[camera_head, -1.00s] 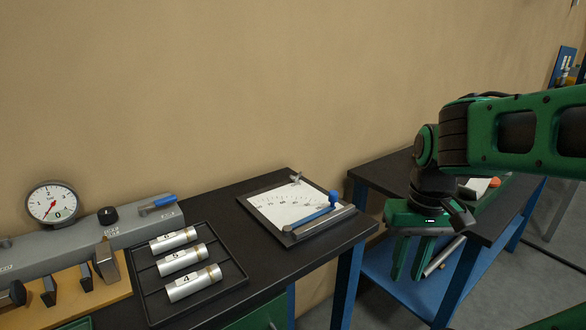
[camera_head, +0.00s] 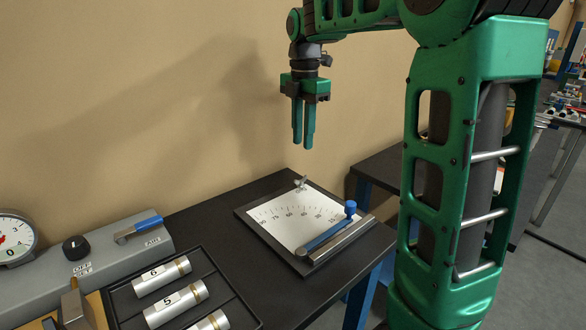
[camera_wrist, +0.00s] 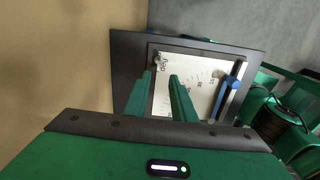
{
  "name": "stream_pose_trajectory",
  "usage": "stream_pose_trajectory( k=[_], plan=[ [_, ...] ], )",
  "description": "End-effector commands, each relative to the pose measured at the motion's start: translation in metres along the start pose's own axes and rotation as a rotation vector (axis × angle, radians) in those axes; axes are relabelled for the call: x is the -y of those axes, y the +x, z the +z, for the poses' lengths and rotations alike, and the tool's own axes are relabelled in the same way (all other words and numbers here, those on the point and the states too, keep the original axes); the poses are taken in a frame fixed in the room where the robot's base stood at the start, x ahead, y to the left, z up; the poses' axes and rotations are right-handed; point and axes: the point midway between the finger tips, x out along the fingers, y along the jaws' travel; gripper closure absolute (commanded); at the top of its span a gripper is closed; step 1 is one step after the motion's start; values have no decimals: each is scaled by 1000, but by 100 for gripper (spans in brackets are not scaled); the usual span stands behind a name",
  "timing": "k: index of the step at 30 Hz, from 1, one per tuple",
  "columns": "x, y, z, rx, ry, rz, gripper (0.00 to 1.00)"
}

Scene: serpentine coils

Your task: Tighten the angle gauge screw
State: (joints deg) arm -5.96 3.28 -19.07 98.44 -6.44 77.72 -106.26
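The angle gauge (camera_head: 279,222) is a white plate with a degree scale on a dark board, lying on the black table. A small metal wing-shaped screw (camera_head: 300,183) stands at its back corner; it also shows in the wrist view (camera_wrist: 161,62). A blue arm (camera_head: 326,236) with a blue knob (camera_head: 350,207) lies along the gauge's right side. My gripper (camera_head: 303,145) hangs above the screw with its fingers pointing down, apart from it. In the wrist view the fingers (camera_wrist: 160,74) are spread and empty, with the screw seen beyond and between their tips.
A rack (camera_head: 240,302) with several numbered metal cylinders stands at the front left of the table. A grey box (camera_head: 98,252) with a black knob, blue lever and dial gauge (camera_head: 14,240) is further left. The wall (camera_head: 150,100) rises close behind the gauge.

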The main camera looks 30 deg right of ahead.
Motion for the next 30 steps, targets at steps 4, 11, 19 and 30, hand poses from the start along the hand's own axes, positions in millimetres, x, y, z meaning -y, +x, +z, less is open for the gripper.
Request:
stream_pose_trajectory(
  k=[4,11,19,30],
  plan=[
    [-4,8,-2,1,-29,-2,77],
    [-3,45,-4,0,-31,-4,77],
    [-3,88,-5,1,-30,-3,77],
    [-4,108,-4,2,-29,0,77]
  ],
)
